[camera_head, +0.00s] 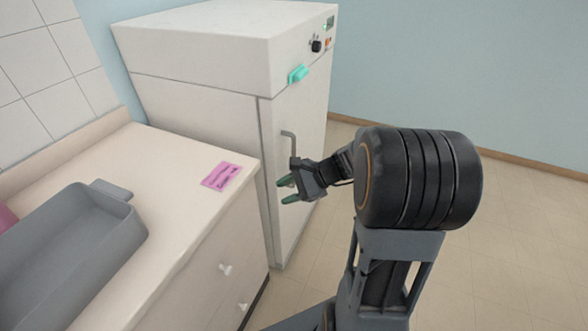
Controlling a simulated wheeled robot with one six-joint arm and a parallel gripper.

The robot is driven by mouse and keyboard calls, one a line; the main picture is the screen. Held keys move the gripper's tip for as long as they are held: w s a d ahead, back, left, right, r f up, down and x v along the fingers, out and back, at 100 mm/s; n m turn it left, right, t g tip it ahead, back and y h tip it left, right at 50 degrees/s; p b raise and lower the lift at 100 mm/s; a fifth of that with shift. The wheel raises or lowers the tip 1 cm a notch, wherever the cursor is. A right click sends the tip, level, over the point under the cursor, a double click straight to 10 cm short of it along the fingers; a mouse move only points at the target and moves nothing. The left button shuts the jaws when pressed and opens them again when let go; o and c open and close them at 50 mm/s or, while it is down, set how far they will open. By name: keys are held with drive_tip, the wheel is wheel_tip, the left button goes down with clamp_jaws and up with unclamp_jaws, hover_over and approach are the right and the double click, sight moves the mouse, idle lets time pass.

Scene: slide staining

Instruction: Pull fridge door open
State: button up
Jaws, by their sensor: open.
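The white fridge (200,100) stands against the wall behind the counter. Its door (303,118) is on the right-hand face and looks shut. A grey bar handle (291,145) runs down the door; its lower part is hidden behind my gripper. My gripper (284,190) is open, with its two green-tipped fingers pointing left, close to the lower part of the handle. I cannot tell whether the fingers touch the handle or sit around it.
Open tiled floor (510,240) lies to the right.

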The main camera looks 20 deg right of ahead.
drive_tip(key=w+d+f+m+t+b, duration=0.1)
drive_tip(key=w+d+f+m+t, duration=0.25)
drive_tip(key=d, duration=0.25)
drive_tip(key=w+d+f+m+t+h+b, duration=0.1)
drive_tip(key=w+d+f+m+t, duration=0.1)
drive_tip(key=d+m+t, duration=0.25)
drive_tip(key=w+d+f+m+t+b, duration=0.2)
drive_tip(key=w+d+m+t, duration=0.1)
drive_tip(key=d+m, duration=0.25)
drive_tip(key=x, duration=1.2)
drive_tip(key=shift+d, duration=0.15)
drive_tip(key=shift+w, duration=0.15)
drive_tip(key=shift+c, duration=0.4)
clamp_jaws()
